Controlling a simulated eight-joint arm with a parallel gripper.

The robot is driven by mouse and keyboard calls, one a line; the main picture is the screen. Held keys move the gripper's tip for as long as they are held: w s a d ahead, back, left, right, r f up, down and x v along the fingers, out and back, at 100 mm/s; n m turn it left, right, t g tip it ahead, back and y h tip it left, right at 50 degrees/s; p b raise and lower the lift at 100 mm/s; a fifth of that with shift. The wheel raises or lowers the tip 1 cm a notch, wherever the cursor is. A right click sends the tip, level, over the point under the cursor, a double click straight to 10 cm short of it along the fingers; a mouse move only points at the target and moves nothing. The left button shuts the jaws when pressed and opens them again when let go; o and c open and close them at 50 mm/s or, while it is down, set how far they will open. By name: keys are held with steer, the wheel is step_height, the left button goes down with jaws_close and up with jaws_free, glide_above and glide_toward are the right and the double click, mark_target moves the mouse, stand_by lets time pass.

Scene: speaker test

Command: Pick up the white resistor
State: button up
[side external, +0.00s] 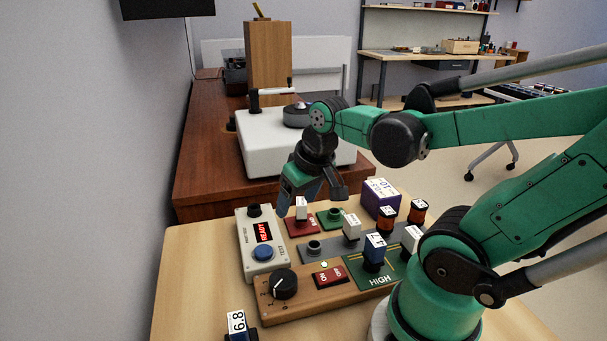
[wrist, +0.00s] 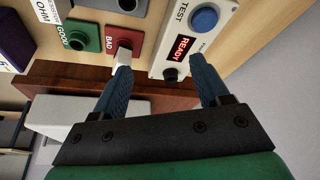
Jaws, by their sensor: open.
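My gripper (side external: 299,192) is open, pointing down, just above and behind the red BAD pad (side external: 291,226). A small white block (side external: 302,209), which may be the white resistor, stands upright on that pad. In the wrist view the white block (wrist: 122,58) shows at the tip of the left finger, partly hidden by it; I cannot tell whether they touch. Nothing shows held between the fingers (wrist: 160,65). Other pale blocks with labels stand on grey pads, one in the middle (side external: 351,227) and one at right (side external: 411,239), partly hidden by my arm.
The tester box (side external: 248,218) reads READY, left of the pads. A green GOOD pad (side external: 332,218) adjoins the red one. A purple box (side external: 381,198), orange-black parts (side external: 387,217), a blue labelled block (side external: 375,252) and a dial panel (side external: 284,284) crowd the table.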

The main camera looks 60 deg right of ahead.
mark_target(353, 220)
steer(key=s+d+f+m+g, duration=0.1)
steer(key=s+d, duration=0.1)
steer(key=s+d+m+g, duration=0.1)
steer(key=s+d+m, duration=0.1)
steer(key=d, duration=0.1)
steer(key=s+d+f+m+g+y, duration=0.1)
steer(key=s+d+m+g, duration=0.1)
steer(key=s+d, duration=0.1)
steer(key=shift+f, duration=0.35)
steer(key=shift+s+f, duration=0.1)
steer(key=shift+f, duration=2.65)
jaws_close()
steer(key=shift+r, duration=0.1)
